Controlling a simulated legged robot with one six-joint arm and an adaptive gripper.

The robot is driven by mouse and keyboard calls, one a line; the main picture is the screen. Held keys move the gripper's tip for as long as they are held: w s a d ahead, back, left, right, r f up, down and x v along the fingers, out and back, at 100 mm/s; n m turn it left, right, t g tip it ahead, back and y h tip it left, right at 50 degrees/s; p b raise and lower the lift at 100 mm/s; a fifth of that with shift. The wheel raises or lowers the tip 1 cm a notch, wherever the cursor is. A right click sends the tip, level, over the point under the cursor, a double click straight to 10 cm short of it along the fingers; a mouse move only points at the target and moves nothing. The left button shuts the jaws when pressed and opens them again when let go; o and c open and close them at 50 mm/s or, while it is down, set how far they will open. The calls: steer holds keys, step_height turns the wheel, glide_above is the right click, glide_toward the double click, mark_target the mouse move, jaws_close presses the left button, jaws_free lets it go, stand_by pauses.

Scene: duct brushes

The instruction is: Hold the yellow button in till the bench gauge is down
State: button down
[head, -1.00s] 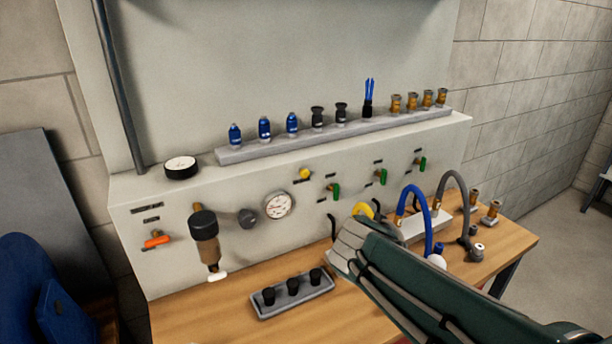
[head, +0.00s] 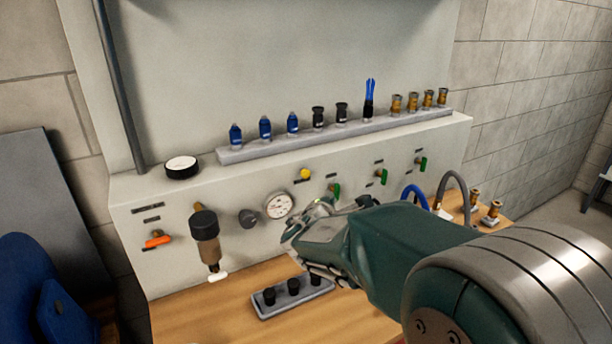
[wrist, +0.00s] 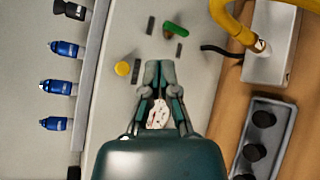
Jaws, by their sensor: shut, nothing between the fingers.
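The yellow button (head: 305,174) sits on the sloping grey panel, right of and above the round white dial gauge (head: 279,206). The gauge needle is too small to read. In the wrist view the yellow button (wrist: 122,68) is just left of my fingertips, uncovered. My gripper (head: 322,204) is shut and empty, in front of the panel below the button. The wrist view shows my closed fingertips (wrist: 159,66) apart from the button in the picture; the gap in depth is unclear. Part of the gauge face (wrist: 158,113) shows between my finger links.
Green levers (head: 381,176) stand right of the button, and an orange lever (head: 157,240) and a regulator (head: 206,240) left. A black-rimmed dial (head: 181,166) lies on the ledge by a fittings rack (head: 235,154). A tray (head: 262,311) with black pieces and hoses (head: 452,182) are nearby.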

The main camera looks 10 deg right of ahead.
steer(key=shift+w+a, duration=0.45)
steer(key=shift+w, duration=0.95)
steer(key=shift+w+a, duration=0.45)
steer(key=shift+w, duration=0.95)
steer(key=shift+w+a, duration=0.45)
steer(key=shift+w, duration=0.95)
steer(key=shift+w+a+r, duration=0.1)
steer(key=shift+w, duration=0.2)
steer(key=shift+w+a, duration=0.15)
steer(key=shift+w, duration=0.4)
steer(key=shift+s, duration=0.1)
stand_by(0.6)
steer(key=shift+s+d, duration=0.3)
steer(key=shift+s, duration=0.55)
steer(key=shift+s+d, duration=0.25)
steer(key=shift+s, duration=0.55)
steer(key=shift+s+d, duration=0.3)
steer(key=shift+s, duration=0.5)
steer(key=shift+s+d, duration=0.25)
steer(key=shift+s, duration=0.55)
